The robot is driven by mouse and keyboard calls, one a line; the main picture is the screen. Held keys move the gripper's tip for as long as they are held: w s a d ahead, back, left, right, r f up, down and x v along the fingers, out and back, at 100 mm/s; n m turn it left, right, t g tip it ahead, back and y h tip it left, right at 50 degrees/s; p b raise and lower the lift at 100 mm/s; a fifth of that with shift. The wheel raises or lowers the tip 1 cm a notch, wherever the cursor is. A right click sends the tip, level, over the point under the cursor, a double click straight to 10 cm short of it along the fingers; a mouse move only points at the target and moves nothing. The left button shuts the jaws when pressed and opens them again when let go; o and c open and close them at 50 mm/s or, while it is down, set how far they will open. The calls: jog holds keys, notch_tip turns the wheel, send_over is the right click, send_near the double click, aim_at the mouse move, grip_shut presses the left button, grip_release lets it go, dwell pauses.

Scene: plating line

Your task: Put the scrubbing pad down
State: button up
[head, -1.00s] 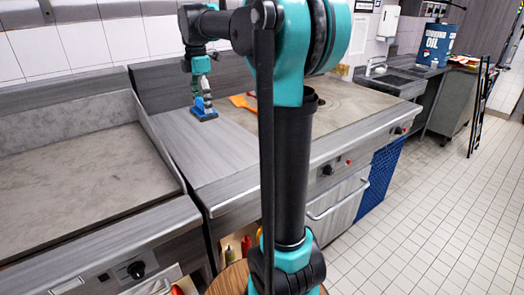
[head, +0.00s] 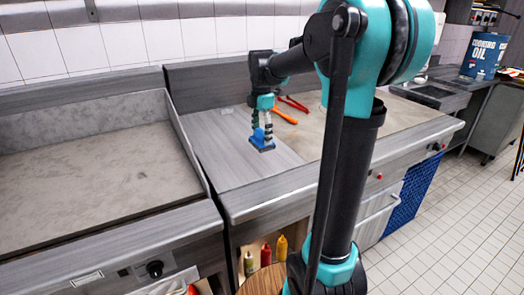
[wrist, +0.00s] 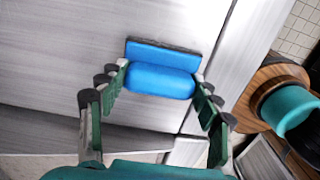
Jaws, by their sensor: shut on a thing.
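The scrubbing pad (head: 261,141) is blue with a rounded grip on top and a dark underside. My gripper (head: 262,131) is shut on it, over the grey metal counter (head: 232,163) between the two griddles. In the wrist view the pad (wrist: 160,80) lies between the fingertips of my gripper (wrist: 160,84), its grip held from both sides. The head view does not show clearly whether the pad touches the counter or hangs just above it.
An orange spatula (head: 283,115) and a red-handled tool (head: 294,104) lie behind and right of the pad. A raised griddle wall (head: 187,140) stands on the left. The counter around the pad is bare. Several sauce bottles (head: 266,254) stand below the front edge.

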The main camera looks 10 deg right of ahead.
aim_at(261, 131)
jog(key=shift+f, duration=3.4)
jog(key=o, duration=1.4)
jog(key=shift+f, duration=0.1)
notch_tip(261, 131, up, 12)
jog(key=shift+r, duration=0.15)
